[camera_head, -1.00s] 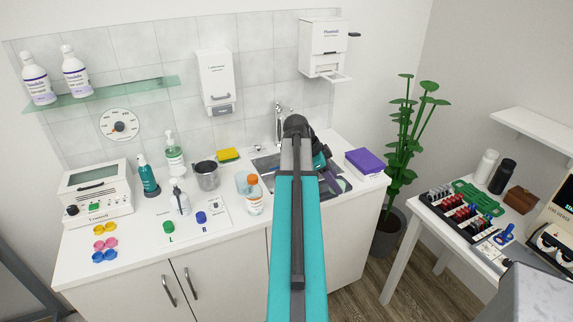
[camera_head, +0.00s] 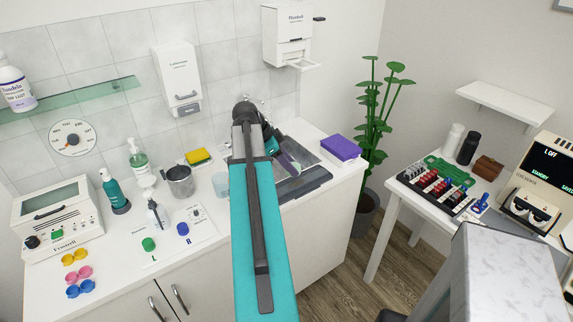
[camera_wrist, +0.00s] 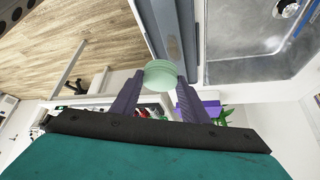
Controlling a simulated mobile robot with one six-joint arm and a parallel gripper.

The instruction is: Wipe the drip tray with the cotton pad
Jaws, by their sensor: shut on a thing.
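My gripper (camera_wrist: 162,88) is shut on a pale green, short round thing (camera_wrist: 160,73) in the wrist view, seemingly the cotton pad. It is held at the fingertips, beside the end of a long grey strip-like tray (camera_wrist: 168,32), possibly the drip tray. I cannot tell whether they touch. In the head view a dark grey tray (camera_head: 300,190) lies along the sink's front edge. My arm covers part of the sink, and the held thing is not clear there. A white ledge (camera_head: 305,66) juts out under the wall dispenser (camera_head: 286,35).
The metal sink (camera_wrist: 250,45) is beside the grey strip. A purple box (camera_head: 341,149) stands right of the sink, with a plant (camera_head: 376,120) beyond. A yellow sponge (camera_head: 198,157), metal cup (camera_head: 179,180) and bottles stand left of my arm. A side table (camera_head: 395,205) is at right.

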